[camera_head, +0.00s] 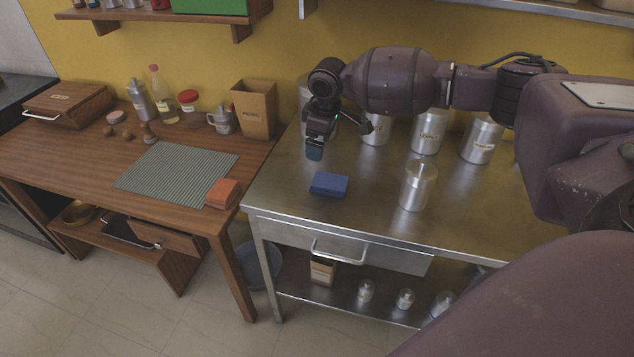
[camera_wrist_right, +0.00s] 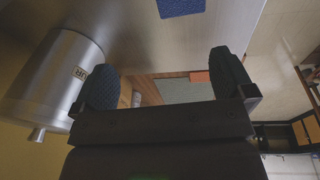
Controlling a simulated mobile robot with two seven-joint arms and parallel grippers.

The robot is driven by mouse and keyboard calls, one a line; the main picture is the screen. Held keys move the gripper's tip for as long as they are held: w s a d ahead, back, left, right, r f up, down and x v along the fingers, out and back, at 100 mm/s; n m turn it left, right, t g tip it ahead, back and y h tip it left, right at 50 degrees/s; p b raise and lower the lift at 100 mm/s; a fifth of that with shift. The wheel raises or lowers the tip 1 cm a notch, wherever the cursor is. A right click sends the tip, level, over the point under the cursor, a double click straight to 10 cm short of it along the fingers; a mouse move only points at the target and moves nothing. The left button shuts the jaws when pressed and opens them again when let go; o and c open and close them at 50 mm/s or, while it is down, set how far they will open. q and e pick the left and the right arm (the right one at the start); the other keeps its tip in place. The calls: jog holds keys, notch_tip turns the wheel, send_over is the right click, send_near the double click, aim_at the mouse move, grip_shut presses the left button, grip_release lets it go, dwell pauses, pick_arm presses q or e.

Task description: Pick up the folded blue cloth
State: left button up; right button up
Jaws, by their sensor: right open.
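The folded blue cloth (camera_head: 329,184) lies flat on the steel table (camera_head: 290,205), near its front left part. In the right wrist view part of the blue cloth (camera_wrist_right: 181,8) shows at the top edge, beyond the fingers. My right gripper (camera_head: 315,152) is above the table, behind and slightly left of the cloth, apart from it. In the wrist view my right gripper (camera_wrist_right: 168,85) has its two dark fingers spread wide with nothing between them. My left gripper is in neither view.
A steel canister (camera_head: 417,186) stands right of the cloth. More canisters (camera_head: 481,140) line the back, one close beside my right gripper (camera_wrist_right: 55,78). Left is a wooden table with a striped mat (camera_head: 175,172) and an orange folded cloth (camera_head: 222,193). The steel table's front is open around the cloth.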

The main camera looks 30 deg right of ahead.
jog(key=s+g, duration=0.1)
jog(key=b, duration=0.1)
send_over(324, 179)
jog(key=shift+g, duration=0.4)
notch_tip(324, 179, down, 6)
jog(key=shift+r, duration=0.25)
jog(key=shift+f, duration=0.7)
notch_tip(324, 179, down, 4)
jog(key=shift+r+b, duration=0.25)
jog(key=shift+b, duration=0.25)
jog(key=shift+f, duration=0.4)
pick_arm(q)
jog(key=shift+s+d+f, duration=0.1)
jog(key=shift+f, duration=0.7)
pick_arm(e)
jog(key=shift+r, duration=0.1)
jog(key=shift+c, duration=0.2)
jog(key=c, duration=1)
